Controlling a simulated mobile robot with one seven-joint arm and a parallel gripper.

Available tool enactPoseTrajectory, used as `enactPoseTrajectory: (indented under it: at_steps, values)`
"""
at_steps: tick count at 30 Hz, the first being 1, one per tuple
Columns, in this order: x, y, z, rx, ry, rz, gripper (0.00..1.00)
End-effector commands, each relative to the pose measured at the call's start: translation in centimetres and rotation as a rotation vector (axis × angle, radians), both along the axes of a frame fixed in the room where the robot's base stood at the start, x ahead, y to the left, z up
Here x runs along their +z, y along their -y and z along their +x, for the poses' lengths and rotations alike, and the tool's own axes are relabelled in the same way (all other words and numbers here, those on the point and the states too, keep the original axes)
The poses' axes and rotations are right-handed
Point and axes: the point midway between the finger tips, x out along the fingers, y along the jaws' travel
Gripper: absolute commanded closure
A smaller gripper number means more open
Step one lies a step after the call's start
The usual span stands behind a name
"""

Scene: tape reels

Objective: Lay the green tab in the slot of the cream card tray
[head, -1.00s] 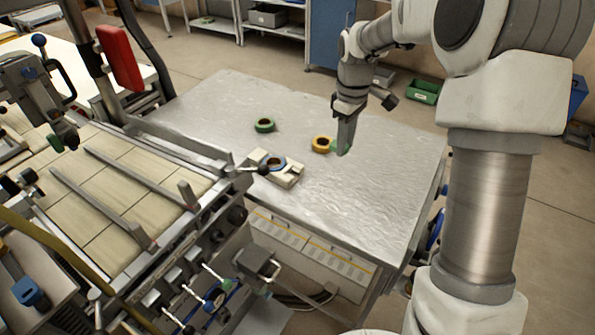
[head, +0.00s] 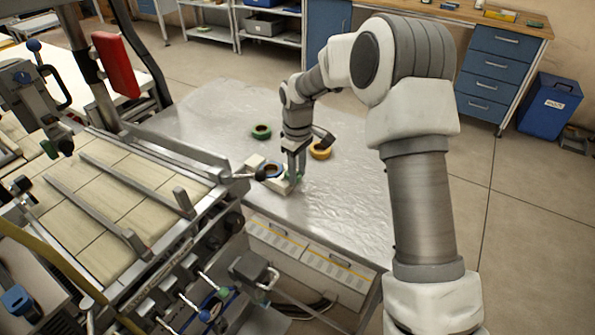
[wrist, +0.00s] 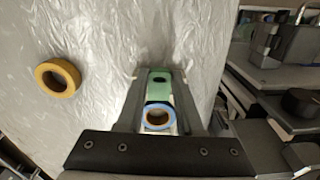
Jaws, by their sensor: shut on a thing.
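My gripper (head: 295,175) is shut on the green tab (wrist: 160,90), which lies between the fingers in the wrist view. In the head view the fingertips are at the right end of the cream card tray (head: 255,162), and they hide part of it. A blue-rimmed tape reel (wrist: 147,121) sits in the tray, close to the tab; it also shows in the head view (head: 265,172). The slot is hidden by the gripper and tab. I cannot tell whether the tab touches the tray.
A green reel (head: 261,132) and a yellow reel (head: 320,150) lie on the metal table (head: 215,115) behind the tray. A machine with rails and a black-knobbed lever (head: 240,176) stands close to the tray's left. The table's right part is clear.

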Motion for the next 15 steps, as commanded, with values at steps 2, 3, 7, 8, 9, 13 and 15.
enactPoseTrajectory:
  at_steps: [2,3,7,8,9,13,15]
  values:
    - [0.03,0.0,0.04,0.0,0.002,-0.001,1.0]
    - [0.05,0.01,0.04,0.0,0.002,-0.001,1.0]
    - [-0.02,0.02,0.04,0.0,0.001,0.0,1.0]
    - [-0.12,0.02,0.04,0.0,0.001,0.0,1.0]
    - [-0.27,0.03,0.03,0.0,0.001,0.0,1.0]
    - [-0.67,0.03,0.02,0.0,0.001,-0.001,1.0]
    - [-0.88,0.03,0.02,0.0,0.001,-0.001,1.0]
